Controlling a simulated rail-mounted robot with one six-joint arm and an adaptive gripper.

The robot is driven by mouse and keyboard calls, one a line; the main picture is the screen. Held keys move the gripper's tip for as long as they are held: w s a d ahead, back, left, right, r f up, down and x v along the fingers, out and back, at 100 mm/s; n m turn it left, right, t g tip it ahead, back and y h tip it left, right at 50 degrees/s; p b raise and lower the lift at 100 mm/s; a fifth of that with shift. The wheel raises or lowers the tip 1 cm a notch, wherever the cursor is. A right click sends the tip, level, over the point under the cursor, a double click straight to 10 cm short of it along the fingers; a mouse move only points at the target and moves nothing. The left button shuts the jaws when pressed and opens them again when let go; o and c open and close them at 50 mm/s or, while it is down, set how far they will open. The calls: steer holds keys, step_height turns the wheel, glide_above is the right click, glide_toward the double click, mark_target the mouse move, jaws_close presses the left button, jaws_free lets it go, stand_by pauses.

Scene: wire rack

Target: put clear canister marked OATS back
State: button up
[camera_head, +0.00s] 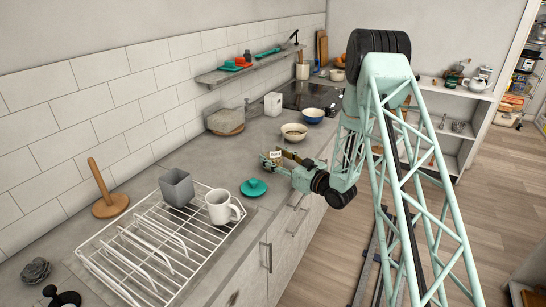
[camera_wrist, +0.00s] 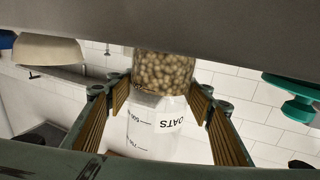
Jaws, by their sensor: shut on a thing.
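The clear canister marked OATS (camera_wrist: 155,125) stands between the pads of my gripper (camera_wrist: 160,103) in the wrist view. It holds round beige contents, and its OATS label reads upside down in that picture, where the wall tiles are at the bottom. My gripper (camera_head: 280,156) is shut on it over the counter, and only a small part of the canister with its label (camera_head: 275,154) shows in the head view. Whether its base touches the counter cannot be told.
A cream bowl (camera_head: 294,133) and blue bowl (camera_head: 312,117) stand behind. A wall shelf (camera_head: 250,68) holds teal items.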

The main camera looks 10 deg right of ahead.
steer(key=shift+f, duration=0.1)
steer(key=o, duration=1)
steer(key=shift+p+v, duration=0.4)
steer(key=shift+v, duration=5.6)
